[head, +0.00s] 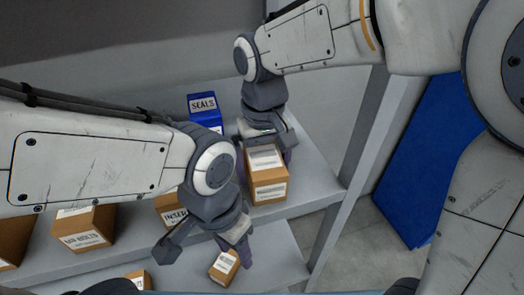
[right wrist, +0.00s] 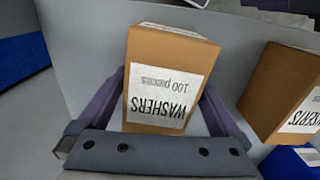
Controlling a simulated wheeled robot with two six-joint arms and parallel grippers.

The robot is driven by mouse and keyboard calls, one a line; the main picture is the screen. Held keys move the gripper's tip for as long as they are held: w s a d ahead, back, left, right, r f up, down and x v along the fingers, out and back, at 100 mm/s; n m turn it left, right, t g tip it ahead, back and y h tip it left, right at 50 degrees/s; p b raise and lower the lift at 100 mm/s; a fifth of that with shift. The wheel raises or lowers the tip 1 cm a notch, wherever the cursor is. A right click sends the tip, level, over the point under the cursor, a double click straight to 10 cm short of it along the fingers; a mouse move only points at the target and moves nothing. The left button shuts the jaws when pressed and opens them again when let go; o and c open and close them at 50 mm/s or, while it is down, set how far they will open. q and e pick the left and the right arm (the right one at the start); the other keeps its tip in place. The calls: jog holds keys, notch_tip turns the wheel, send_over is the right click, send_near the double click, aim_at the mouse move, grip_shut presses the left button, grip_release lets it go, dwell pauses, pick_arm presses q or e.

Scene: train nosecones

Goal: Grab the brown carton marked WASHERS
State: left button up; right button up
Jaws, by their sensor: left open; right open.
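The brown WASHERS carton (right wrist: 160,75) shows large in the right wrist view, its white label upside down and readable. It stands between the two spread fingers of my right gripper (right wrist: 163,95). In the head view the carton (head: 268,188) is at the right end of the upper shelf, with my right gripper (head: 267,152) right at its far side. The right jaws are open around the carton; I cannot tell whether the fingers touch it. My left gripper (head: 207,248) is open and empty, in front of the shelf to the left.
A blue SEALS box (head: 204,112) stands behind on the upper shelf. A brown INSERTS carton (right wrist: 283,90) is beside the WASHERS carton, and a brown carton (head: 83,232) is farther left. A small carton (head: 224,267) is below my left gripper. A blue panel (head: 425,170) is at right.

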jog(key=shift+f, duration=0.35)
jog(key=shift+s+a, duration=0.1)
jog(key=shift+s, duration=0.25)
jog(key=shift+w, duration=0.2)
jog(key=shift+s, duration=0.15)
jog(key=c, duration=1.4)
jog(key=shift+r, duration=0.1)
jog(key=shift+c, duration=0.8)
jog(key=shift+r, duration=0.1)
